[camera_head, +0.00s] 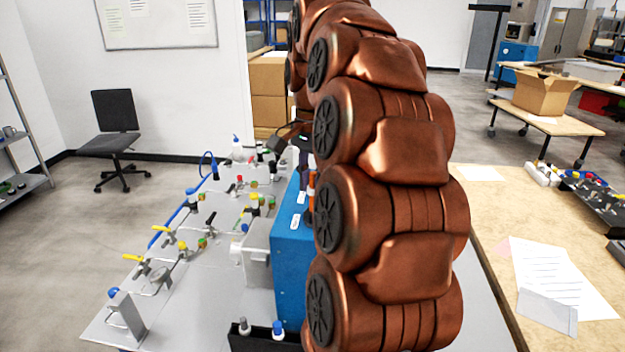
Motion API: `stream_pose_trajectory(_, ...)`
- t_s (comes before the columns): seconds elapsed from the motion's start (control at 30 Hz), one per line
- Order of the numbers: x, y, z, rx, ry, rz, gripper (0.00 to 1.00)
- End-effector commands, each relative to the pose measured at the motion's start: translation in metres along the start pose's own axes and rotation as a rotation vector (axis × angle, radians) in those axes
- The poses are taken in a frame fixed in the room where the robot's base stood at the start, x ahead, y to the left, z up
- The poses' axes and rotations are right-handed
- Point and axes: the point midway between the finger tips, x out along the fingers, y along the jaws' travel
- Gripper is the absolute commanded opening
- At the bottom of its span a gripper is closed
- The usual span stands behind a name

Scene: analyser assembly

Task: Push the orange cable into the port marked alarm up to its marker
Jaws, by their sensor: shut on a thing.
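My gripper (287,138) is a dark shape at the far end of the blue analyser box (290,262), left of my copper-coloured arm. The arm hides much of it, and its fingertips are not clear. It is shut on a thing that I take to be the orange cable. A short upright orange piece (311,188) shows between the box and my arm, and it looks like part of that cable. The box has small white labels on top, too small to read. The port marked alarm and the cable's marker cannot be made out.
A grey panel (215,295) left of the box carries pipes, yellow-handled valves and blue-capped fittings. A black holder (262,342) with capped parts stands in front. A wooden table (485,215) with papers is at right. Open floor lies at left.

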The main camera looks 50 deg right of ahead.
Motion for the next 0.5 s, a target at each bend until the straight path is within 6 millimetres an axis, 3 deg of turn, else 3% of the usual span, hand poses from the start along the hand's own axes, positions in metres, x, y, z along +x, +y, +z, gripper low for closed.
stream_pose_trajectory(0.5,0.015,0.000,0.000,0.000,0.000,0.000,0.00)
